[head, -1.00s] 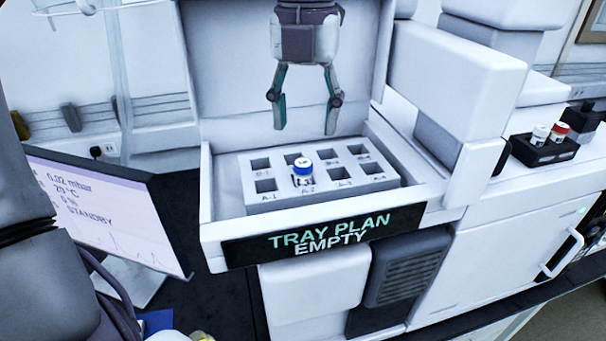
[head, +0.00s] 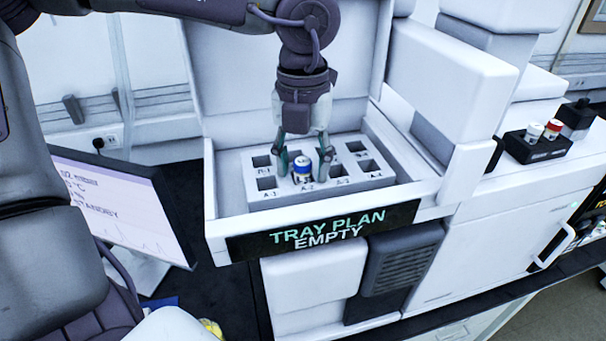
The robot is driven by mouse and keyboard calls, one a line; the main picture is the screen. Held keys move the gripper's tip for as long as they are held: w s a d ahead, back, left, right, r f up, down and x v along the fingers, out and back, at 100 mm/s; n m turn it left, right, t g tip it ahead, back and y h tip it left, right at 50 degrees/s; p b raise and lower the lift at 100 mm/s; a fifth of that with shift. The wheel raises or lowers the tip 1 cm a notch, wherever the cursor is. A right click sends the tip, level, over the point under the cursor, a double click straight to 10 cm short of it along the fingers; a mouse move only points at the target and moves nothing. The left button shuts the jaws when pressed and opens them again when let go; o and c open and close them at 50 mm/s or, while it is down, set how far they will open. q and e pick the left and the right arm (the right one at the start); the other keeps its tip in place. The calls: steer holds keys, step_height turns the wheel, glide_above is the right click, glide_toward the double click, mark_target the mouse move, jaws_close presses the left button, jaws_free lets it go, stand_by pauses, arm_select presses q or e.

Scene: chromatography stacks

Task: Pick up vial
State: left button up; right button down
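The other visible slots of the block look empty, with some hidden behind the gripper. My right gripper is not in view.
A sign (head: 325,232) reading "TRAY PLAN EMPTY" is on the front of the white tray housing. Its walls rise beside and behind the block. A black rack (head: 540,147) with white-capped and red-capped vials stands right. A monitor (head: 125,200) stands left.

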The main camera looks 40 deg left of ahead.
arm_select(q)
steer(key=c, duration=0.8)
